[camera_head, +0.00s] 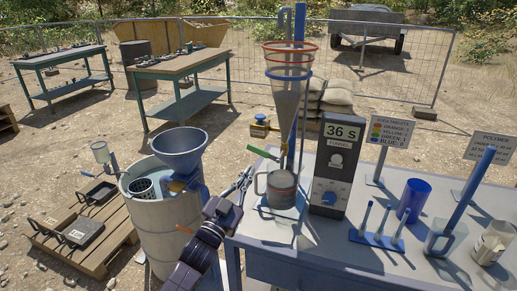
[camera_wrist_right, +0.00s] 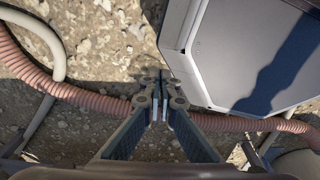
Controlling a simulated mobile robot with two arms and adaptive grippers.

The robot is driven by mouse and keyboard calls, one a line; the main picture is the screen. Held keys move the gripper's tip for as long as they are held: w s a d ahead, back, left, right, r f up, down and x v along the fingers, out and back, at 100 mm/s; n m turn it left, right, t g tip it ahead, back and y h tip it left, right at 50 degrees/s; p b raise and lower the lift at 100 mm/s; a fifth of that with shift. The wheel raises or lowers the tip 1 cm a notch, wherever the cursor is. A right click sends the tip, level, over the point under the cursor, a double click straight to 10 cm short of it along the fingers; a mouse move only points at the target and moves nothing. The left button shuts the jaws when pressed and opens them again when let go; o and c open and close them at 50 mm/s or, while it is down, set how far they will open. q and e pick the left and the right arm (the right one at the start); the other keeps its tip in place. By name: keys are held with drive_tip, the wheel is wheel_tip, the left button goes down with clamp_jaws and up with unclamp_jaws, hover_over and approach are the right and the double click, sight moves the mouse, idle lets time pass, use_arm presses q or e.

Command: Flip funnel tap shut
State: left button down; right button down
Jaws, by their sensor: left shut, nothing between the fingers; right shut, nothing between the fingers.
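A tall clear cone funnel (camera_head: 287,97) with a red upper ring and a blue lower ring hangs on a blue post, its narrow end above a grey metal mug (camera_head: 281,187). A green lever (camera_head: 262,153) sticks out left just above the mug, slanting up to the left; it looks like the tap handle. A brass-coloured fitting (camera_head: 260,126) sits higher, left of the funnel. My left gripper (camera_head: 246,177) is shut and empty, left of the mug and below the green lever, apart from it. My right gripper (camera_wrist_right: 160,103) is shut and empty in the right wrist view.
A timer box (camera_head: 337,164) reading 36 s stands right of the mug on the grey table (camera_head: 300,247). A blue funnel (camera_head: 180,149) sits over a barrel at left. Blue cup (camera_head: 413,200) and rack stand right. A ribbed hose (camera_wrist_right: 75,92) lies below my right gripper, beside a grey panel.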

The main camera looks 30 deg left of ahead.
use_arm(q)
wheel_tip(320, 180, up, 4)
wheel_tip(320, 180, up, 3)
drive_tip(key=p, duration=0.3)
hover_over(256, 151)
drive_tip(key=s+d, duration=0.2)
drive_tip(key=d, duration=0.1)
drive_tip(key=shift+t, duration=0.4)
drive_tip(key=shift+w+a+f, duration=0.1)
drive_tip(key=shift+a+f, duration=0.15)
drive_tip(key=shift+f, duration=0.45)
drive_tip(key=shift+a+f, duration=0.3)
drive_tip(key=shift+f, duration=0.35)
drive_tip(key=shift+w+a+f, duration=0.1)
drive_tip(key=shift+a+f, duration=0.15)
drive_tip(key=shift+f, duration=0.45)
drive_tip(key=shift+s+a+f+n+y+b, duration=0.1)
drive_tip(key=shift+f+n+y+b, duration=0.15)
drive_tip(key=shift+f+n, duration=0.15)
drive_tip(key=shift+s+a+f+n+y+b, duration=0.1)
drive_tip(key=shift+f+n+y+b, duration=0.15)
drive_tip(key=shift+n, duration=0.25)
drive_tip(key=n, duration=0.1)
drive_tip(key=f+n+y, duration=0.1)
drive_tip(key=n, duration=0.1)
drive_tip(key=shift+a+b, duration=0.2)
drive_tip(key=shift+b, duration=0.1)
